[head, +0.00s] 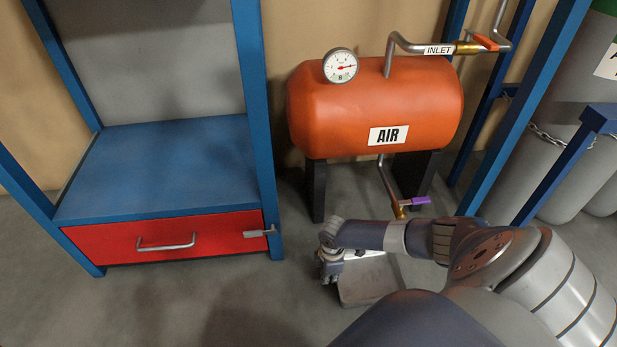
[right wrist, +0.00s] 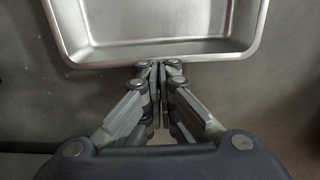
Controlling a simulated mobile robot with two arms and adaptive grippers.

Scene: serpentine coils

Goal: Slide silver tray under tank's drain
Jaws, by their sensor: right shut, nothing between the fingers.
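The silver tray (head: 366,290) lies on the floor in front of the tank, partly hidden by my right arm. In the right wrist view the tray (right wrist: 160,50) fills the top, its near rim at my fingertips. My right gripper (head: 329,276) is low at the tray's left side; in the wrist view its fingers (right wrist: 158,70) are closed together with nothing between them. They look in contact with the rim or very close to it. The orange AIR tank (head: 375,100) has a drain pipe below with a brass valve (head: 399,211) and purple handle (head: 415,202). My left gripper is not in view.
A blue rack (head: 160,165) with a red drawer (head: 170,235) stands at left. The tank's black legs (head: 317,190) flank the space beneath it. Blue posts (head: 520,115) and chained grey cylinders (head: 560,160) stand at right. Floor between rack and tray is clear.

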